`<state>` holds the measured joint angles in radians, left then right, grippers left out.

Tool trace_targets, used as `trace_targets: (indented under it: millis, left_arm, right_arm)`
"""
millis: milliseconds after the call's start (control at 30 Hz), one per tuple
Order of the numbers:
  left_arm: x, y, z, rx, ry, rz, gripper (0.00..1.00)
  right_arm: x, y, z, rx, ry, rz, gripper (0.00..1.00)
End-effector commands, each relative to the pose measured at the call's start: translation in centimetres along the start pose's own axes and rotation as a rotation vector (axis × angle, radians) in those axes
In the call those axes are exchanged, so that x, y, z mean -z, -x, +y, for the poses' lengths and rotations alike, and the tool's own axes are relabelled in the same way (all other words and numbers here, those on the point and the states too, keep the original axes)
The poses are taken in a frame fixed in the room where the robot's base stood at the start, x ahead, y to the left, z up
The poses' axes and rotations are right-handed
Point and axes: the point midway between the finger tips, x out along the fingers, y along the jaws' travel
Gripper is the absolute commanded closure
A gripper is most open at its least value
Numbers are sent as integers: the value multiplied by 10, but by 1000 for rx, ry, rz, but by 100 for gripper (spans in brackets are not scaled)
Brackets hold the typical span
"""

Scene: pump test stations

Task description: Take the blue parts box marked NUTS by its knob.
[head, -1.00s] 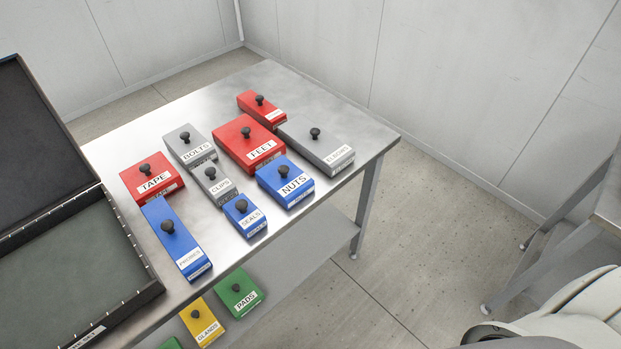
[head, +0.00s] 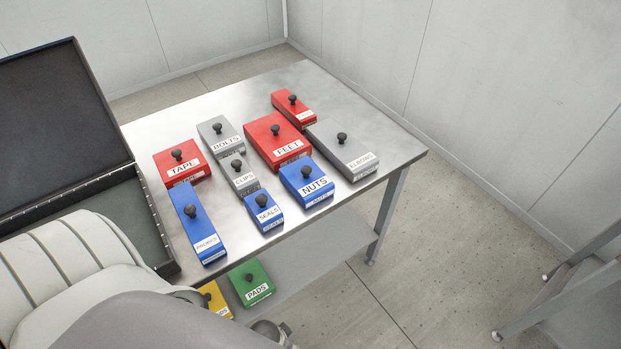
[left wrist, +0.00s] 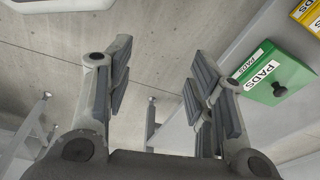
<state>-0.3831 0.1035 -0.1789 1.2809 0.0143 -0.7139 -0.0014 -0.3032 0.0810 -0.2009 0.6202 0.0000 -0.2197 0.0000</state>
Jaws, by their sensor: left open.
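The blue parts box marked NUTS (head: 306,184) lies on the metal table with a dark knob on its top. It sits below the red FEET box and left of the grey ELBOWS box. The NUTS box is not in the left wrist view. My right gripper is in neither view.
On the table (head: 344,98) the SEALS box (head: 264,212), FEET box (head: 277,142) and ELBOWS box (head: 343,155) stand close to NUTS. An open dark case (head: 137,215) is at left. A green PADS box (head: 252,284) is on the lower shelf, also in the wrist view (left wrist: 268,73).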

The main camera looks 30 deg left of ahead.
Motion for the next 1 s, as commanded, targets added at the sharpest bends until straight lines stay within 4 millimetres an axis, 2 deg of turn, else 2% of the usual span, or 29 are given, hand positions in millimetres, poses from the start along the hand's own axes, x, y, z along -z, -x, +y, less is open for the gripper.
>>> trace_targets:
  millis: [167,300,367,467,500,567,600,700,733,867,1000]
  left_arm:
    - [45,41,-5,-2,-3,32,50]
    - [119,82,-16,-30,-42,72,50]
    - [148,102,-18,-47,-67,84,50]
    - [195,144,-21,-76,-125,102,50]
    - [213,164,-21,-87,-157,107,50]
    - [237,197,-20,-103,-213,110,50]
    - [250,220,-20,-112,-257,108,50]
    - [271,279,-20,-120,-378,87,50]
    - [275,292,-22,-118,-411,74,50]
    - [294,326,-44,-100,-499,15,50]
    - [313,357,-78,-74,-537,-49,50]
  right_arm:
    - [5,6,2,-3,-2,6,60]
    - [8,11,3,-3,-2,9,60]
    - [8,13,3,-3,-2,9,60]
    - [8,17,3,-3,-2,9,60]
    - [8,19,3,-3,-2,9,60]
    - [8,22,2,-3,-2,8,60]
    - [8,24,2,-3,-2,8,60]
    - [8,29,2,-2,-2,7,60]
    - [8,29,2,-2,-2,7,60]
    - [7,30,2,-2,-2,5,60]
    - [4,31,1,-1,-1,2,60]
